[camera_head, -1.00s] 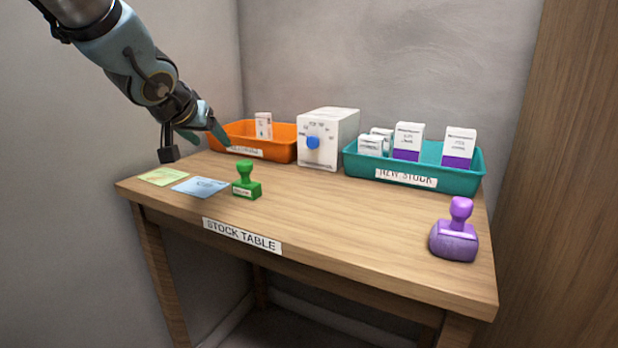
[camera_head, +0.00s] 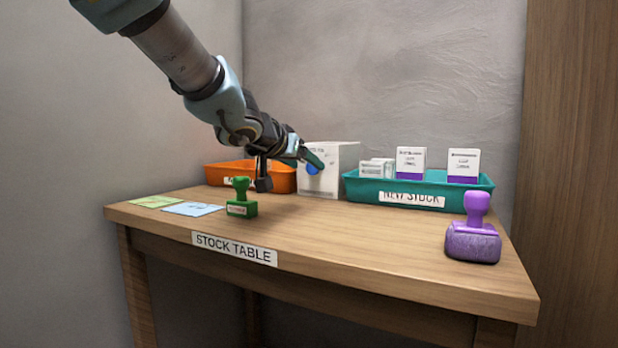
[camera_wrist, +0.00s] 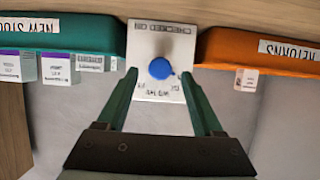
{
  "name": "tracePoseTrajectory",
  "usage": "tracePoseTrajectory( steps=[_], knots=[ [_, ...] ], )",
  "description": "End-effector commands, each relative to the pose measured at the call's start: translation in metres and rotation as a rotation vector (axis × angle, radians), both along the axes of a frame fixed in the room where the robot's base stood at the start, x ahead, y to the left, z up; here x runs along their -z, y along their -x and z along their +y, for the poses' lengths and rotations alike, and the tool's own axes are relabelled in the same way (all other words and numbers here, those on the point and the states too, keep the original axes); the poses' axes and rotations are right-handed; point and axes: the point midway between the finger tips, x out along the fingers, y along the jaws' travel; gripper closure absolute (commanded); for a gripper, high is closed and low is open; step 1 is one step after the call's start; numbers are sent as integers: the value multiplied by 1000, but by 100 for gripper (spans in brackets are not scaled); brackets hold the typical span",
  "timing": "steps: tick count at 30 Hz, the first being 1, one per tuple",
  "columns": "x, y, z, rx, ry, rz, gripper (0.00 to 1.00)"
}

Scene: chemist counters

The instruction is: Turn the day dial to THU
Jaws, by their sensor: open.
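The white box (camera_head: 343,160) stands at the back of the table, with a round blue dial (camera_head: 311,170) on its front face. In the wrist view the dial (camera_wrist: 159,68) shows head-on and upside down, with small day letters around it on the box face (camera_wrist: 150,40). The letters are too blurred to tell which day the dial points at. My gripper (camera_head: 303,160) is open in front of the box. In the wrist view its green fingers (camera_wrist: 159,78) stand one on each side of the dial, with gaps, apparently not touching it.
An orange returns tray (camera_head: 222,172) lies left of the box, partly behind my arm. A teal new stock tray (camera_head: 420,188) with several cartons is on the right. A green stamp (camera_head: 240,198), a purple stamp (camera_head: 473,235) and two cards (camera_head: 193,209) lie nearer the front.

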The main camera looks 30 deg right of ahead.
Motion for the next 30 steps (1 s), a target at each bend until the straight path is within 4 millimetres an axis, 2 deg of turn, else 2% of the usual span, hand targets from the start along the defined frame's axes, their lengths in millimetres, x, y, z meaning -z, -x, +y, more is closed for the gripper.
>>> tracePoseTrajectory(
  steps=[1,6,17,30],
  knots=[
    [6,-3,-7,1,0,0,31],
    [11,-11,-21,2,-2,-1,31],
    [11,-14,-25,0,0,-1,31],
    [11,-14,-25,0,0,-1,79]
  ],
)
